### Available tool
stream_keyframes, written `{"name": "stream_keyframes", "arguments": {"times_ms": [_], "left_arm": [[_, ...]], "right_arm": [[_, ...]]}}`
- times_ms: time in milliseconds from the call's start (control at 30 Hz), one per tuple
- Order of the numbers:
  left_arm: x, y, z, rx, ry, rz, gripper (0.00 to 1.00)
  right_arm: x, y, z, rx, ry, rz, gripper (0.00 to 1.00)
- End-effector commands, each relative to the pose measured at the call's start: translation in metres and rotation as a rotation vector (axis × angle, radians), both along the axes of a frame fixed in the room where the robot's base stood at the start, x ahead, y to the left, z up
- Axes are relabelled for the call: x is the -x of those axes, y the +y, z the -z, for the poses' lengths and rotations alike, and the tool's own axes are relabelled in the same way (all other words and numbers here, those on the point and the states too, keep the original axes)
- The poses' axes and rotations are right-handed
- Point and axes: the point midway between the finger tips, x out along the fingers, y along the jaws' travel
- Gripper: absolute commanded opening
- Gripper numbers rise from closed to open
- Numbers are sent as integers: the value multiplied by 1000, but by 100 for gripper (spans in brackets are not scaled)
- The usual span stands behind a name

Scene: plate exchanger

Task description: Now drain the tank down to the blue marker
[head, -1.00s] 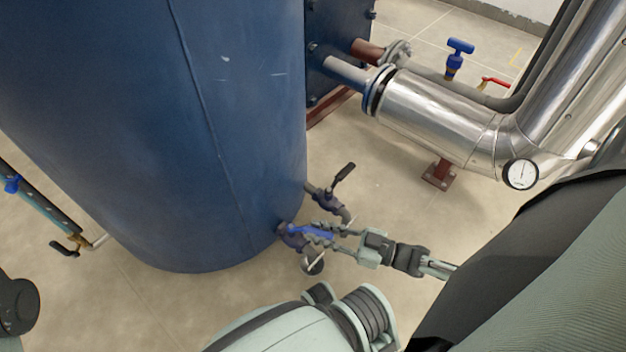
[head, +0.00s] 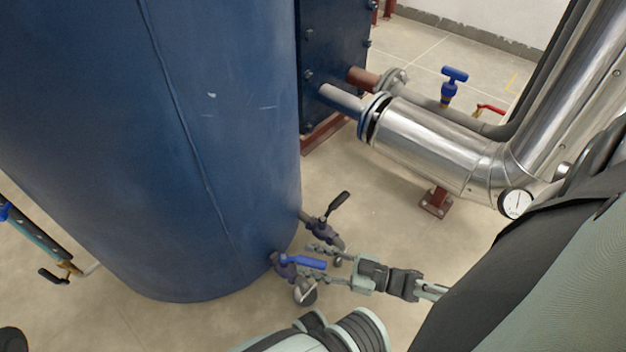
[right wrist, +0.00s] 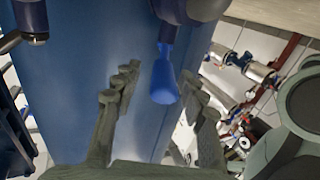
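The tall blue tank (head: 150,140) fills the left half of the head view. Low on its right side is a drain valve with a blue lever (head: 303,262), pointing right toward my right gripper. My right gripper (head: 318,263) is open, one finger on each side of the blue lever. In the right wrist view the lever (right wrist: 165,82) hangs between the spread fingers (right wrist: 155,105), with gaps showing. At the head view's left edge is a slim tube (head: 35,238) with a blue piece (head: 4,212); I cannot tell if that is the marker. My left gripper is out of view.
A second valve with a black lever (head: 338,204) sits just above the blue-levered one. A silver-clad pipe (head: 425,145) with a gauge (head: 515,204) runs at right, on a red-brown foot (head: 436,202). Open floor (head: 395,225) lies between.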

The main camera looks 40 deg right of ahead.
Motion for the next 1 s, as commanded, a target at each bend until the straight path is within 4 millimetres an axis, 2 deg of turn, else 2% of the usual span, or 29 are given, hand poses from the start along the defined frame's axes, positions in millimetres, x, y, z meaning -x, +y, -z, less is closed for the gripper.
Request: {"name": "stream_keyframes", "arguments": {"times_ms": [333,800,1000], "left_arm": [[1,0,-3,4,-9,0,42],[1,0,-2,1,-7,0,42],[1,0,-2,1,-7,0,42]], "right_arm": [[9,-5,1,1,3,-3,42],[80,-60,1,2,4,-2,42],[94,-72,0,0,2,-1,42]]}}
